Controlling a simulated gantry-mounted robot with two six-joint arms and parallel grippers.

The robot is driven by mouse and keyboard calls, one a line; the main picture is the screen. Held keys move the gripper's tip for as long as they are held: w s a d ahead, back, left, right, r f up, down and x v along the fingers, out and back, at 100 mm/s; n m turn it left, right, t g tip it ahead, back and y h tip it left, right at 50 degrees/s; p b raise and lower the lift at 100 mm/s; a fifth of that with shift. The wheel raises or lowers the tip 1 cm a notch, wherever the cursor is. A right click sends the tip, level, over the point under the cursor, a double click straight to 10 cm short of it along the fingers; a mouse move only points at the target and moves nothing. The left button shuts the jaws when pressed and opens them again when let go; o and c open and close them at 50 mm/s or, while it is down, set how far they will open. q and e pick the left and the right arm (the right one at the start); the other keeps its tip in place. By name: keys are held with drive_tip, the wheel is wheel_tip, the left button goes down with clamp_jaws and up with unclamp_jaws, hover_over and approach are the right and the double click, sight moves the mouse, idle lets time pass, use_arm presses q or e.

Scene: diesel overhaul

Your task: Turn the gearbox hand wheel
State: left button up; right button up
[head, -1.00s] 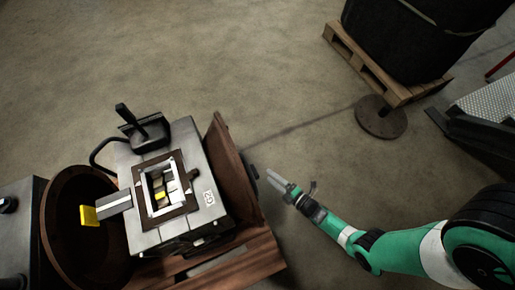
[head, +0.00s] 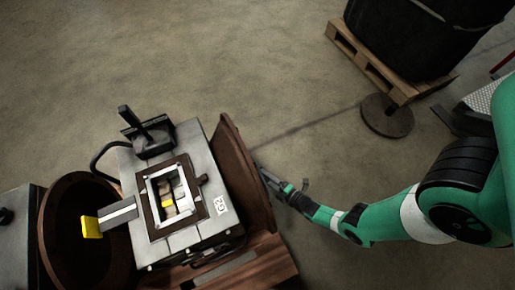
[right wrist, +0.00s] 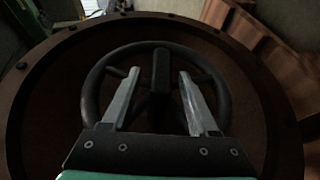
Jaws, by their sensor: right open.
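The gearbox (head: 186,229) stands at the lower left in the head view, with a round brown flange (head: 238,165) on its right side. The black hand wheel (right wrist: 92,82) shows in the right wrist view in front of the flange face (right wrist: 55,100); in the head view it is mostly hidden. My right gripper (head: 262,172) is beside the flange. In the right wrist view my right gripper (right wrist: 158,75) is open, its two fingers on either side of the dark upright handle (right wrist: 161,68) on the wheel. Contact cannot be told. My left gripper is not in view.
A wooden base (head: 262,265) carries the gearbox. A large brown round housing (head: 60,235) and a yellow block (head: 91,227) are at its left. A pallet (head: 385,62) with a dark load and a round disc (head: 387,116) stand at the upper right. Open floor lies between.

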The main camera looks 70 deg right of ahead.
drive_tip(key=shift+s, duration=0.1)
drive_tip(key=shift+c, duration=1)
clamp_jaws()
idle(0.4)
